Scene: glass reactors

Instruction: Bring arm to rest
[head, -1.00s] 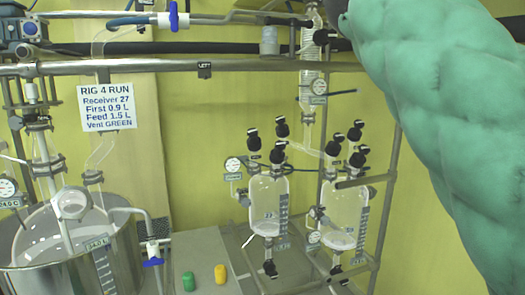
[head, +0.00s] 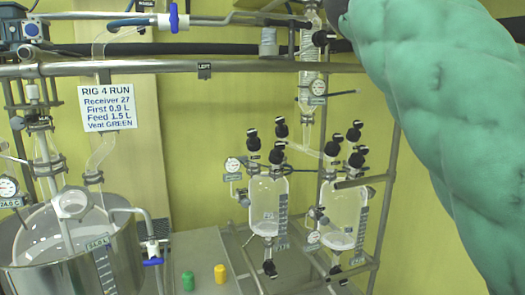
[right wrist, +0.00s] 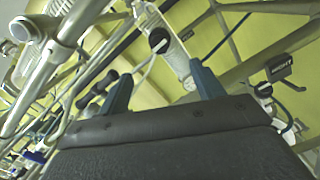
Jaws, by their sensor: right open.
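My right arm, in a padded green sleeve (head: 440,120), comes down the right side of the head view. Its gripper is outside that view. In the right wrist view my right gripper (right wrist: 163,88) has its two dark blue-grey fingers spread apart. A clear tube with a black part (right wrist: 158,42) shows beyond and between the fingers; nothing appears gripped. My left gripper is in neither view.
A metal rail (head: 250,66) crosses the rig. Two glass receivers (head: 268,200) (head: 343,212) hang at right centre. A steel vessel (head: 60,250) stands at left. Green (head: 188,281) and yellow (head: 220,274) caps are on the bench. Pipes crowd the wrist view.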

